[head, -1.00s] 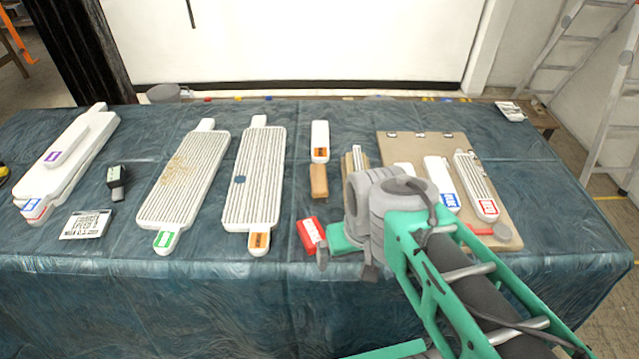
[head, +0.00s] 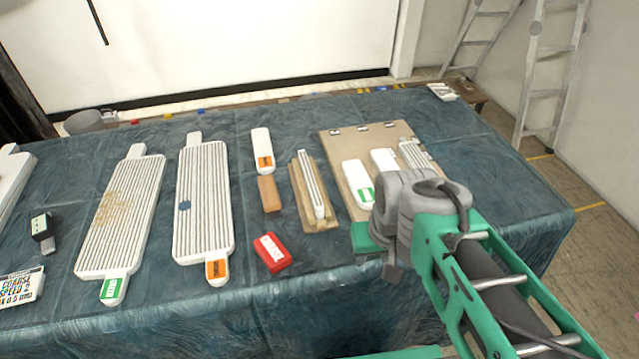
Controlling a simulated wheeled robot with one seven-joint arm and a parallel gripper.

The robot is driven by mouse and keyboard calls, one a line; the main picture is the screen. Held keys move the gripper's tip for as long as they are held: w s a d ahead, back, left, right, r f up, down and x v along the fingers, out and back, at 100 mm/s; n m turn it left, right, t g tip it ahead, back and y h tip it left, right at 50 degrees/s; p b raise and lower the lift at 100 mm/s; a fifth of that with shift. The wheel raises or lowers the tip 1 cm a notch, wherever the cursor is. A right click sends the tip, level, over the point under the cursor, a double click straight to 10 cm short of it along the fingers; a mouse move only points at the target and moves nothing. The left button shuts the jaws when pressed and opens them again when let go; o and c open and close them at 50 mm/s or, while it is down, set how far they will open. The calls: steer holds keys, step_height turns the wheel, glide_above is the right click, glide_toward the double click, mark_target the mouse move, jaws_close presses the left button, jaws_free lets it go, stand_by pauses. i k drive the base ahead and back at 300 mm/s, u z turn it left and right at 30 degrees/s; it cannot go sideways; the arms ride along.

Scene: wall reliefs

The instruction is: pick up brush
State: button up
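I cannot tell for certain which thing is the brush. A small dark tool with a pale grey end (head: 42,232) lies on the cloth at the far left. A white piece with an orange label (head: 262,150) lies in the middle, end to end with a brown block (head: 268,193). My arm reaches in from the lower right, and its grey joint hides part of the table's right side. My gripper's fingertips do not show, and I see nothing held.
A blue-green cloth covers the table (head: 330,285). Two ribbed white boards (head: 122,215) (head: 203,205) lie left of centre. A red box (head: 272,253) is near the front edge. A clipboard (head: 338,150) with white pieces lies partly behind my arm. Ladders (head: 545,92) stand at the right.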

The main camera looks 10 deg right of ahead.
mark_target(270, 201)
steer(key=z, duration=1)
steer(key=k, duration=2.05)
steer(key=u, duration=1.3)
steer(key=i, duration=1.7)
steer(key=u, duration=0.05)
